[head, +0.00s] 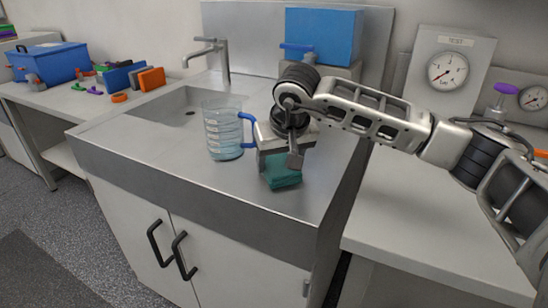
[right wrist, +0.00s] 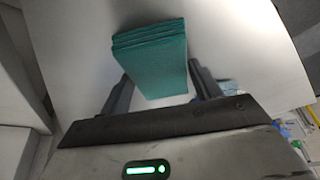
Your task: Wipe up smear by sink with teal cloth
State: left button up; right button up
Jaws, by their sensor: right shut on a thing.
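The teal cloth (head: 284,175) is a folded block at the right part of the steel counter, to the right of the sink (head: 185,110). My right gripper (head: 279,161) points down over it and is shut on it. In the right wrist view the cloth (right wrist: 152,55) sits between the two dark fingers (right wrist: 160,88), its folded layers showing at one end. I cannot tell whether the cloth touches the counter. No smear can be made out; the arm, gripper and jug hide part of the counter. My left gripper is not in view.
A clear measuring jug (head: 223,135) with a blue handle stands just left of my right gripper, very close to it. A faucet (head: 222,60) rises behind the sink. A blue container (head: 322,37) with a tap stands at the back. The counter's front left is clear.

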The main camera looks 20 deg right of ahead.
aim_at(320, 182)
jog(key=shift+s+d, duration=1)
jog(key=shift+s, duration=0.15)
jog(key=shift+s+d+b, duration=0.55)
jog(key=shift+s+d, duration=0.55)
jog(key=shift+s, duration=0.15)
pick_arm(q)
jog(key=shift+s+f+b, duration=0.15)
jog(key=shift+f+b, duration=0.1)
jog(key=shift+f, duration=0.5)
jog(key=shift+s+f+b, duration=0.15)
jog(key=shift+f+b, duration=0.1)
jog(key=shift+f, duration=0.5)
pick_arm(e)
jog(key=shift+s+d+f, duration=0.2)
jog(key=shift+s+d, duration=0.8)
jog(key=shift+s, duration=0.25)
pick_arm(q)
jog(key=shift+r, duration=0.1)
pick_arm(e)
jog(key=shift+r, duration=0.1)
jog(key=shift+r+p, duration=2.2)
jog(key=shift+r, duration=0.85)
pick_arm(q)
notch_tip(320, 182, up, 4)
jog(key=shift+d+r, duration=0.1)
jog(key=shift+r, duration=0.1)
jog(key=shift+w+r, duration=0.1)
pick_arm(e)
jog(key=shift+w, duration=0.1)
